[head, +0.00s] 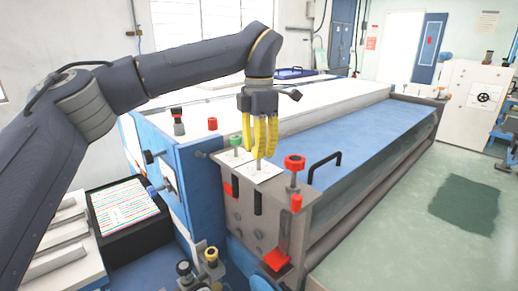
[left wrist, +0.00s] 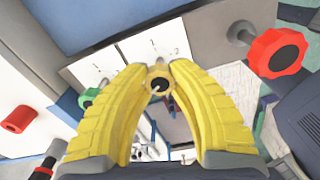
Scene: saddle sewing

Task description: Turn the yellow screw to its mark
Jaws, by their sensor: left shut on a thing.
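The yellow screw (left wrist: 159,79) shows in the left wrist view as a round yellow head with a dark centre and a small pale line on it. My left gripper (left wrist: 159,72) has its yellow fingers closed on the screw head from both sides. In the head view my left gripper (head: 259,153) points straight down over the white marked plates, and its fingers hide most of the screw. A white plate (left wrist: 150,42) with small dark marks lies just behind the screw head. The marks are too small to read surely. My right gripper is not in view.
A green screw (head: 235,142) stands left of the gripper, and a larger red knob (head: 294,162) stands right of it. A black handle (head: 323,162) rises from the blue machine cover (head: 345,140). A red lever (head: 277,257) sits low on the machine's front.

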